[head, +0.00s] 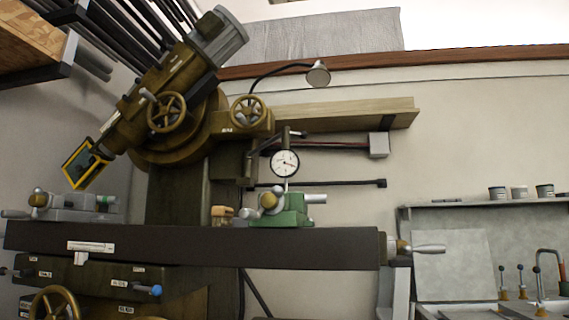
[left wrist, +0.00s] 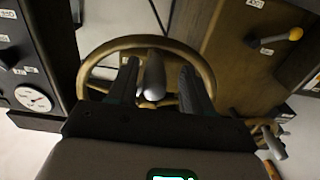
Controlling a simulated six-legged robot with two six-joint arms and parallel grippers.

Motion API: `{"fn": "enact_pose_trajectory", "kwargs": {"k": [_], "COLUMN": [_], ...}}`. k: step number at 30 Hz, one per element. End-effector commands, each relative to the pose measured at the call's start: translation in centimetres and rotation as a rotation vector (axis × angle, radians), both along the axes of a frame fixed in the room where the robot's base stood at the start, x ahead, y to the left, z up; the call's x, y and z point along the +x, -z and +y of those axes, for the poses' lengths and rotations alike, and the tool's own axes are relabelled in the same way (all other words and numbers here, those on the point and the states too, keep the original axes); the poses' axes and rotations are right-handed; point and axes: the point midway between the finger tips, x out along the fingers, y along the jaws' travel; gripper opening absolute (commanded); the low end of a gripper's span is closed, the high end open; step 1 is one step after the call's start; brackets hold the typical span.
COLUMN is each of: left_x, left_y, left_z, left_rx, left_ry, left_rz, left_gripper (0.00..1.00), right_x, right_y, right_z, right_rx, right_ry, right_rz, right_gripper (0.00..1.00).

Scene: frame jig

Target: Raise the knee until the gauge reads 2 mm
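A milling machine fills the left of the head view. Its round white dial gauge (head: 285,163) hangs over a green vise (head: 292,210) on the long dark table (head: 190,243); its reading is too small to make out. A brass handwheel (head: 55,303) shows low at the left. In the left wrist view, a brass handwheel (left wrist: 112,46) with a grey handle (left wrist: 154,76) lies in front of my left gripper (left wrist: 160,80). The gripper's two dark fingers are apart, one on each side of the handle, with gaps showing. My right gripper is in neither view.
In the left wrist view, a white dial (left wrist: 33,98) sits on a dark panel at the left, and a yellow-tipped lever (left wrist: 280,38) sticks out at the right. In the head view, a crank handle (head: 428,248) juts from the table's right end. A grey sink bench (head: 480,240) stands at the right.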

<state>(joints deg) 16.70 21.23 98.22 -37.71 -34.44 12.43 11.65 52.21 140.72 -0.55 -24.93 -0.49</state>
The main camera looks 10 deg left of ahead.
Motion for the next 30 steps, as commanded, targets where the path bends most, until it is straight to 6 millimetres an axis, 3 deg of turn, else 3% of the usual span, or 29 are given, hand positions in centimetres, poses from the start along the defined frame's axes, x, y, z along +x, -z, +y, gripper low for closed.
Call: {"fn": "enact_pose_trajectory", "kwargs": {"k": [14,19,25,30], "left_x": [-0.2,-2.7,-5.9,-7.4], "left_y": [0.1,0.3,0.1,0.1], "left_z": [-0.3,-0.1,0.1,0.1], "left_rx": [0.001,0.001,0.001,0.002], "left_ry": [0.007,0.006,0.006,0.008], "left_rz": [0.0,-0.001,0.001,0.001], "left_gripper": [0.6,0.6,0.6,0.6], "right_x": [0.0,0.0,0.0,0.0], "right_y": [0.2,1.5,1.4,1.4], "right_z": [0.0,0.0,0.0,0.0], "right_rx": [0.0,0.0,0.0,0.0], "right_ry": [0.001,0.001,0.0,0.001], "right_rz": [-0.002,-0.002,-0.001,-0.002], "right_gripper": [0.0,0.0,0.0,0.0]}}
